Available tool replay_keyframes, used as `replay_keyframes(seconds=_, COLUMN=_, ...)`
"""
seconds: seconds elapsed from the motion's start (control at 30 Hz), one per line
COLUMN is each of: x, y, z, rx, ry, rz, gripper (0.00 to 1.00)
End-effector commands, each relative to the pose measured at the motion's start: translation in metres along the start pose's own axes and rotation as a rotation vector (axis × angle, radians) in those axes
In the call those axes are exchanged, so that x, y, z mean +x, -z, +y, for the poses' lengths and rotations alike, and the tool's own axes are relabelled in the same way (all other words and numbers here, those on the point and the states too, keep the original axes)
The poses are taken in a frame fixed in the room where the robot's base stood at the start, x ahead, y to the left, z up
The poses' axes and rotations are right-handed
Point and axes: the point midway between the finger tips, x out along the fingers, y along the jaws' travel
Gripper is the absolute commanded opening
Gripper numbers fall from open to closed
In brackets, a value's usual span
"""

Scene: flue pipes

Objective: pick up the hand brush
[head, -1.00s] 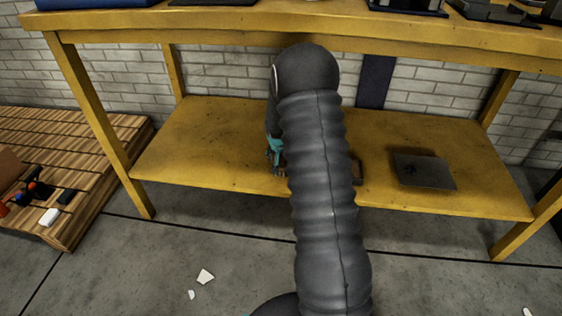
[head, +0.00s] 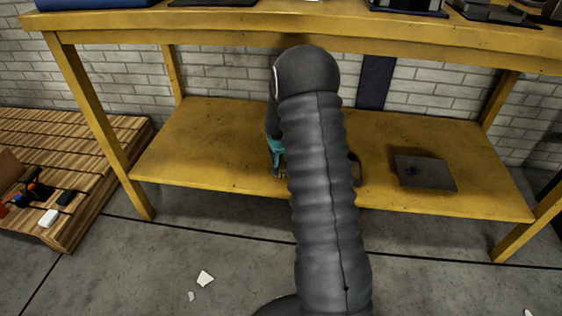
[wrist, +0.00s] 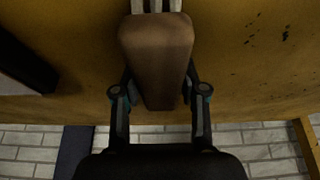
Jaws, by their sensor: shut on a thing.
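The hand brush (wrist: 157,50), a brown block-shaped body with pale strips at its far end, fills the upper middle of the wrist view. My gripper (wrist: 157,88) is shut on it, with one finger on each side of the brown body. The brush is over the yellow lower shelf; I cannot tell whether it still touches the boards. In the head view my arm hides most of the gripper and brush.
The yellow lower shelf (head: 210,140) lies under a yellow bench top (head: 200,22). A dark flat plate (head: 430,176) lies on the shelf at right. A small dark object (head: 357,168) shows beside my arm. A wooden pallet (head: 90,130) stands at left.

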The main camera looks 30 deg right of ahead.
Motion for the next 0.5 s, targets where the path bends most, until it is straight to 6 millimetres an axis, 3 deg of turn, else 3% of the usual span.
replay_keyframes(seconds=0.37, x=-0.007, y=0.003, z=0.000, rx=0.001, ry=0.000, rz=-0.001, gripper=0.05)
replay_keyframes(seconds=0.5, x=-0.025, y=0.011, z=0.000, rx=0.002, ry=0.001, rz=0.003, gripper=0.05)
